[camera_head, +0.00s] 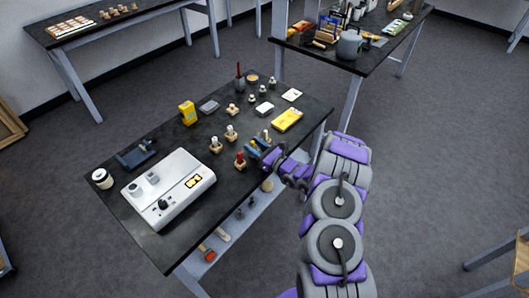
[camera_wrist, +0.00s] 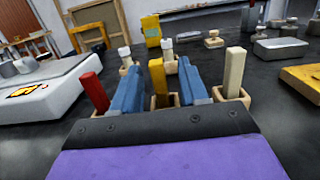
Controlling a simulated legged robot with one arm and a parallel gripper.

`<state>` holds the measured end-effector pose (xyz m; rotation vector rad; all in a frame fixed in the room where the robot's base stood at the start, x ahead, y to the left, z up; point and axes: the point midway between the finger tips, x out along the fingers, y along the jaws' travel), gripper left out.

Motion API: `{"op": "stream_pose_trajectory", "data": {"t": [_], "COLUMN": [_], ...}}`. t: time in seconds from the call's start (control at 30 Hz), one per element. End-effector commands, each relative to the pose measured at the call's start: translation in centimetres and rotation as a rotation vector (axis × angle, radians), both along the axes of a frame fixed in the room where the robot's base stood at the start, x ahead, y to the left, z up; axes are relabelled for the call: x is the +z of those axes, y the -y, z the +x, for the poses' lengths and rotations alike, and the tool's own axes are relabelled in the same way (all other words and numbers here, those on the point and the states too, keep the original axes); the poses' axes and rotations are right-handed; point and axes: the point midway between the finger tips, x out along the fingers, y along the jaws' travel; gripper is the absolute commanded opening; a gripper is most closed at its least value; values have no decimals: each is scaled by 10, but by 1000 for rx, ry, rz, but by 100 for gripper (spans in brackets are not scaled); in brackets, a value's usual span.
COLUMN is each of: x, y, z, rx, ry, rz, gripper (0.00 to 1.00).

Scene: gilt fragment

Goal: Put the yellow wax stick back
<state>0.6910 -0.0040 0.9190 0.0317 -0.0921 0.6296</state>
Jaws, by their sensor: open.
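The yellow wax stick (camera_wrist: 158,84) stands upright in the wrist view, its foot at a small wooden holder partly hidden by my gripper. My gripper (camera_wrist: 159,68) is open, with one blue finger on each side of the stick. I cannot tell whether either finger touches it. In the head view my gripper (camera_head: 263,150) is low over the table's right edge and largely hides the stick. A red stick (camera_wrist: 94,92) in a wooden holder is left of the fingers. A cream stick (camera_wrist: 235,72) in another holder is close on the right.
White-topped pieces in wooden holders (camera_head: 231,132) stand just beyond. A white device (camera_head: 168,190) takes up the table's near left. A yellow box (camera_head: 187,112) and a yellow flat case (camera_head: 287,120) are on the dark table (camera_head: 118,208). Other tables stand behind.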

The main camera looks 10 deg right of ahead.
Motion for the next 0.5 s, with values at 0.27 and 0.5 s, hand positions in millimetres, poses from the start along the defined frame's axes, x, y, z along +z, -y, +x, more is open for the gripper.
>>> {"op": "stream_pose_trajectory", "data": {"t": [0.27,0.5], "x": [-3,-7], "y": [33,57], "z": [-41,-75], "rx": [-8,-5], "ry": [-2,0], "rz": [2,0], "gripper": [44,44]}}
